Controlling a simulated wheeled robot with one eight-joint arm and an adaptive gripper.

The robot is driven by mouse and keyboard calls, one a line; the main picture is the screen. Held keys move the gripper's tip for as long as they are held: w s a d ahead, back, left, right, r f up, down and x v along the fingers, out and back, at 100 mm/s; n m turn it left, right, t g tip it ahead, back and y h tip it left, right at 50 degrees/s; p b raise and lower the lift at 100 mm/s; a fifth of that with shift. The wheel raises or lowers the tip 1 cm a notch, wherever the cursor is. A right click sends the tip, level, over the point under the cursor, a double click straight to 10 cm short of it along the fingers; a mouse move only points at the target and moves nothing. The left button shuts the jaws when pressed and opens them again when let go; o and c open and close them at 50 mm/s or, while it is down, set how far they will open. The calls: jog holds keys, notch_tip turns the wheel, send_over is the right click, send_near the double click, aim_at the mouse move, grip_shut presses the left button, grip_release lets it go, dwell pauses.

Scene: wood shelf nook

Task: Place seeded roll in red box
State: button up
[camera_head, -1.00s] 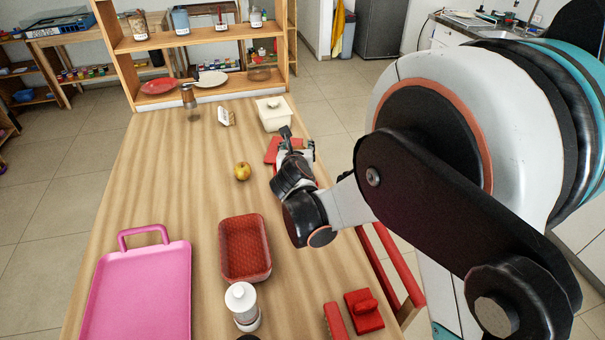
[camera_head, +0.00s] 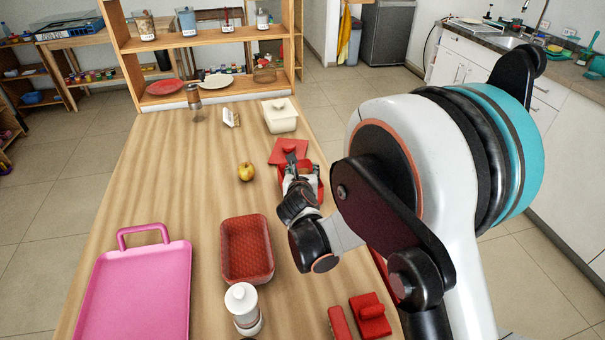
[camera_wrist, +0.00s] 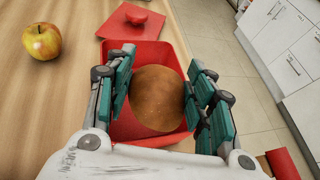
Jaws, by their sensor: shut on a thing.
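The seeded roll (camera_wrist: 157,98) is a round brown bun, held between the teal finger pads of my gripper (camera_wrist: 160,80). In the wrist view it lies over the opening of the open red box (camera_wrist: 166,55), hiding much of its inside. I cannot tell how high above the floor of the box it is. In the head view my gripper (camera_head: 291,165) is at the right side of the table, and the red box (camera_head: 319,188) shows partly behind it. The roll is hidden there.
A red lid (camera_head: 285,152) lies just beyond the box. An apple (camera_head: 246,172) is to its left, with a cream lidded container (camera_head: 280,115) behind. A red woven basket (camera_head: 247,250), white-topped jar (camera_head: 243,307) and pink tray (camera_head: 140,290) are nearer. The table's right edge is close.

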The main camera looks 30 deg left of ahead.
jog(key=shift+f, duration=0.6)
jog(key=o, duration=1.3)
jog(key=shift+r, duration=0.1)
jog(key=shift+r, duration=0.3)
jog(key=p+v, duration=0.3)
jog(key=v, duration=0.9)
jog(key=shift+r, duration=0.2)
